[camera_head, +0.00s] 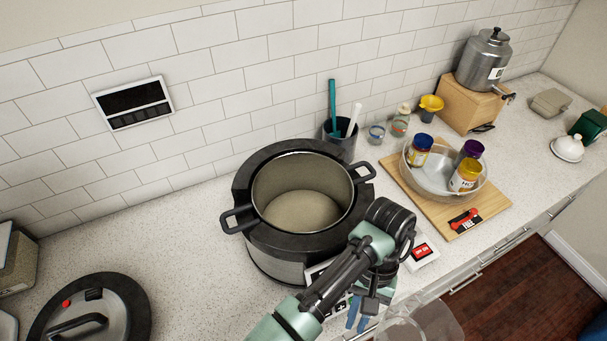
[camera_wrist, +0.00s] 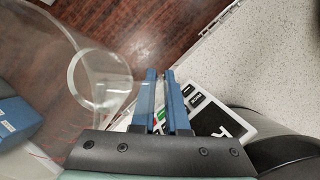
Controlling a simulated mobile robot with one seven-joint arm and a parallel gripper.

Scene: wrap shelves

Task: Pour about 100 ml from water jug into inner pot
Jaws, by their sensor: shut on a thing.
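The inner pot (camera_head: 262,172) is a deep metal pot with two dark side handles, seated in a round black-rimmed cooker (camera_head: 262,262). A beige surface shows inside it; I cannot tell whether that is contents or the bare floor. The water jug (camera_head: 428,322) is clear and stands out at the bottom edge of the head view, in front of the counter, partly cut off. It also fills the left of the wrist view (camera_wrist: 62,62). My gripper (camera_head: 358,318), with blue fingers, is shut on the jug at its handle side, right of and below the pot. The water level is unclear.
A dark round lid (camera_head: 100,318) lies at the lower left. A utensil holder (camera_head: 341,140) stands behind the cooker. A metal dispenser (camera_head: 483,62) sits on a wooden box. Wooden floor lies in front of the counter.

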